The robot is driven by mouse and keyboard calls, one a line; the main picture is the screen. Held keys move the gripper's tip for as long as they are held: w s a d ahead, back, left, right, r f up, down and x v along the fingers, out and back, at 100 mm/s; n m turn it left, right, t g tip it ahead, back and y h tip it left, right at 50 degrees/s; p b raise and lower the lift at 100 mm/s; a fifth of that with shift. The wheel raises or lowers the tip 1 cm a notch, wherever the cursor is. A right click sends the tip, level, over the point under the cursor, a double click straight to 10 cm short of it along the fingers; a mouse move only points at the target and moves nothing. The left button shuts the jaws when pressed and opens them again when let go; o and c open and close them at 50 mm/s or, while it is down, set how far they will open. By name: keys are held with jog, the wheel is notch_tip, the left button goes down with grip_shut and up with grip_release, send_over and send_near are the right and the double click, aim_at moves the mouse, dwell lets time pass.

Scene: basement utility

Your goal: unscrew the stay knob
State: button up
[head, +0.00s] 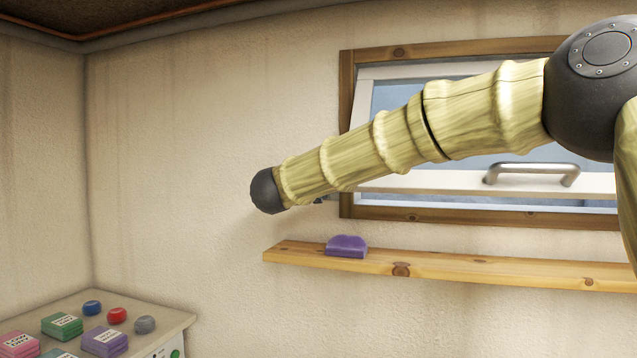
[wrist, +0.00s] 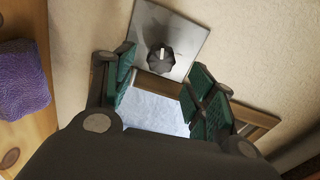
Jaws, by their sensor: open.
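The stay knob (wrist: 160,61) is black and ribbed with a pale mark on its face. It sits on a grey metal plate (wrist: 183,35) by the wall in the wrist view. My gripper (wrist: 163,72) is open, with green-padded fingers on either side of the picture. The knob appears between and beyond the fingertips, and I see no contact. In the head view my arm crosses in front of the window and hides the knob and most of the gripper.
The wood-framed window (head: 400,213) has a sash with a metal handle (head: 531,174). Below it a wooden shelf (head: 460,268) carries a purple sponge-like block (head: 346,247). The wall left of my arm is bare.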

jog(key=v, duration=0.7)
jog(key=shift+s, duration=0.15)
